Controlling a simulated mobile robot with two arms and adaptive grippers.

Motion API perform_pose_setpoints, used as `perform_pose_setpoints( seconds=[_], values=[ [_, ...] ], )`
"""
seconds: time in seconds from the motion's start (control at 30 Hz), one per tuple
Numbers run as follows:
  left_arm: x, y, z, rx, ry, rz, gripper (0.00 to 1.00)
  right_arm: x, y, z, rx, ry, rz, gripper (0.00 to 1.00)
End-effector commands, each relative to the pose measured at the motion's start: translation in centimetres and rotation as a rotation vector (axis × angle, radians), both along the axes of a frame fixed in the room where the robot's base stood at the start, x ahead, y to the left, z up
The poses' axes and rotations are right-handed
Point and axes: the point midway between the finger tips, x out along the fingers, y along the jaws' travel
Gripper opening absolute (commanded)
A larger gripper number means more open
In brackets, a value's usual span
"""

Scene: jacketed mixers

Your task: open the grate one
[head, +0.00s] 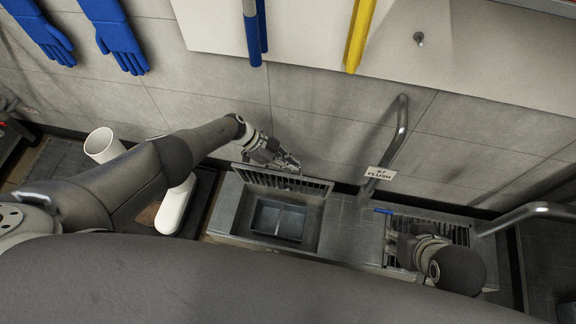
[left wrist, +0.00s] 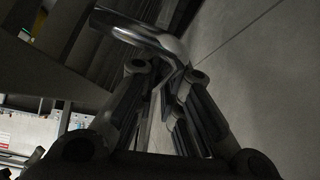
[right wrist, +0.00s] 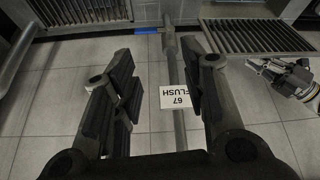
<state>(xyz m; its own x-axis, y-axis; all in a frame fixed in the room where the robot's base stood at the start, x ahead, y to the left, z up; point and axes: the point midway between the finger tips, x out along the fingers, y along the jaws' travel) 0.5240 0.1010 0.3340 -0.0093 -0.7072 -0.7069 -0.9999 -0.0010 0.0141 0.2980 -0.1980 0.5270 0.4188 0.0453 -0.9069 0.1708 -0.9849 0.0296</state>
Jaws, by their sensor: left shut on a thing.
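A slatted metal grate (head: 283,183) stands tilted up over the back of the left basin, and it also shows in the right wrist view (right wrist: 255,37). The basin (head: 276,220) below it is uncovered. My left gripper (head: 285,163) is at the grate's upper edge, shut on it. In the left wrist view, a curved shiny metal bar (left wrist: 150,38) shows just beyond the fingers; the exact contact is hidden. My right gripper (head: 395,245) is over the right-hand unit, open and empty in the right wrist view (right wrist: 160,90). A second grate (head: 425,228) lies flat there.
A bent metal pipe (head: 402,125) with a white FLUSH tag (head: 380,173) rises between the two units. Another pipe (head: 540,212) is at the right. A white cylinder (head: 103,145) stands left of my left arm. Blue gloves (head: 122,45) hang on the wall.

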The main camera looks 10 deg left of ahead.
Motion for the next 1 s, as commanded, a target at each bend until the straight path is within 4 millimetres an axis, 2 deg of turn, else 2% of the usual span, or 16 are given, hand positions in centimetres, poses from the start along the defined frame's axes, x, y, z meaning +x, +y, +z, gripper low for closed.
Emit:
perform_pose_setpoints(
  seconds=[0.1, 0.27, 0.5, 0.8, 1.0],
  values=[
    [0.4, 0.1, -0.3, 0.004, 0.025, 0.001, 0.00, 2.9, 0.9, 0.6, 0.028, -0.135, 0.012, 0.40],
    [0.8, 0.2, -0.4, 0.004, 0.044, 0.000, 0.00, 6.4, 2.1, 2.5, 0.068, -0.321, 0.026, 0.40],
    [1.7, 0.2, -0.5, 0.003, 0.043, 0.001, 0.00, 10.8, 3.8, 6.4, 0.131, -0.606, 0.046, 0.40],
    [2.4, 0.2, -0.6, 0.004, 0.044, 0.000, 0.00, 13.3, 5.1, 11.1, 0.194, -0.869, 0.061, 0.40],
    [2.7, 0.1, -0.6, 0.004, 0.043, -0.001, 0.00, 13.8, 5.5, 12.7, 0.212, -0.951, 0.066, 0.40]
  ],
)
